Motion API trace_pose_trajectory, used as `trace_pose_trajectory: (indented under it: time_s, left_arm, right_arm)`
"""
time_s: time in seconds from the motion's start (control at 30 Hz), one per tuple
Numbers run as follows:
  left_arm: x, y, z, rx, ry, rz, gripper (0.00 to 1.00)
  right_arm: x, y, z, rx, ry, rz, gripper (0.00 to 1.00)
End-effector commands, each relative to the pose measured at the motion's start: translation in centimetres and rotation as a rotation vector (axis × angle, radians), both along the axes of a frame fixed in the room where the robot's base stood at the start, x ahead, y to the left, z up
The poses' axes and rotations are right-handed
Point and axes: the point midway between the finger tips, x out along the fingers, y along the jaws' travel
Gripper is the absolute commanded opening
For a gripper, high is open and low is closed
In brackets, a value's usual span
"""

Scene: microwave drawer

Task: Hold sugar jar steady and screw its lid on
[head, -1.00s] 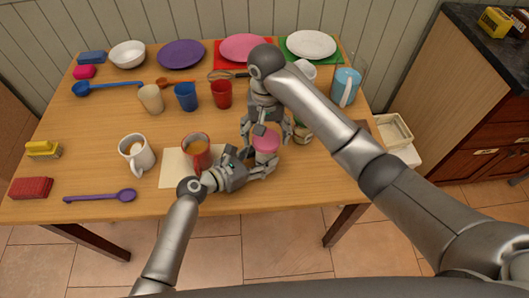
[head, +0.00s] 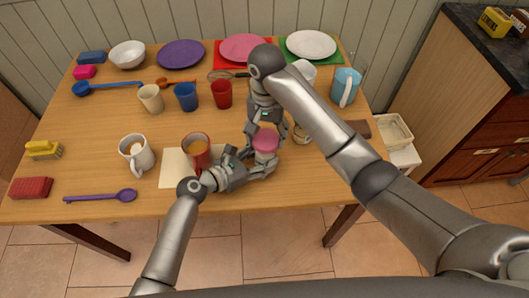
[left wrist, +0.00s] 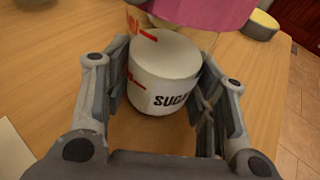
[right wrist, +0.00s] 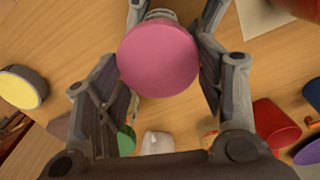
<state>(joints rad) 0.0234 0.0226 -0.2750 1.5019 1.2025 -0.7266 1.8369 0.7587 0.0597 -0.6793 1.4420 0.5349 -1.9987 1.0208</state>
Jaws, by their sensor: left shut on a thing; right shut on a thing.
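The white sugar jar (head: 265,158) stands on the table near its front edge. Its lettering shows in the left wrist view (left wrist: 160,90). My left gripper (head: 262,167) is shut on the jar from the front left, one finger on each side. The pink lid (head: 265,138) is over the jar's top; it fills the middle of the right wrist view (right wrist: 158,57) and shows at the top of the left wrist view (left wrist: 230,12). My right gripper (head: 262,131) is shut on the lid from above.
A yellow-topped jar (head: 301,133) stands close on the right, with a brown block (head: 358,128) beyond. Cups (head: 186,96) and plates (head: 181,54) stand behind.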

Motion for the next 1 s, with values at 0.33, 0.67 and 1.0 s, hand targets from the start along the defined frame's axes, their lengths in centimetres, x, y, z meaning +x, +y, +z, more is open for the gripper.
trace_pose_trajectory:
  time_s: [0.33,0.67,1.0]
  left_arm:
    - [-0.25,0.03,-0.51,0.004,0.010,-0.002,0.09]
    - [-0.35,-0.11,-0.50,0.003,0.011,-0.006,0.09]
    - [-0.48,-0.29,-0.49,0.002,0.011,-0.011,0.08]
  right_arm:
    - [-0.01,0.32,-0.02,0.008,-0.002,-0.216,0.34]
    - [0.04,0.43,0.05,0.012,-0.005,-0.509,0.34]
    - [0.07,0.45,0.11,0.013,-0.005,-0.746,0.34]
